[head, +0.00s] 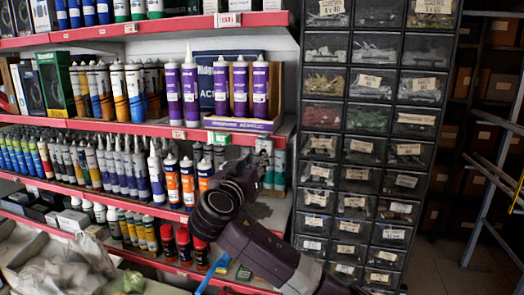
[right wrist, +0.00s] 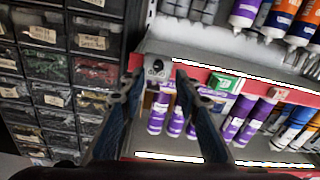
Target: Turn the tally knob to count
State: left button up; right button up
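A small pale grey tally device with a round dark knob (right wrist: 157,67) sits at the end of the red shelf edge in the right wrist view. Lettering below the knob is too small to read. In the head view a small pale piece on that shelf end (head: 263,145) seems to be the same device; its knob cannot be made out there. My right gripper (right wrist: 158,78) is open, and the device shows between its two fingertips. Contact with the knob cannot be told. In the head view the right gripper (head: 240,168) is dark and its fingers are mostly hidden. My left gripper is not in view.
Red-edged shelves (head: 110,127) hold many tubes, with purple tubes (head: 190,90) near the device. A dark cabinet of small labelled drawers (head: 372,120) stands just to the right. A metal frame (head: 497,175) is at far right, beside open floor.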

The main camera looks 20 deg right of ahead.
aim_at(262, 153)
jog(key=p+x, duration=0.1)
jog(key=x, duration=0.1)
jog(key=p+x, duration=0.1)
jog(key=x, duration=0.1)
jog(key=shift+d+r, duration=0.1)
jog(key=shift+r, duration=0.1)
jog(key=shift+w+d+f, duration=0.1)
jog(key=shift+w+d, duration=0.25)
jog(key=shift+w+a+f, duration=0.1)
jog(key=shift+w+a, duration=0.05)
grip_shut()
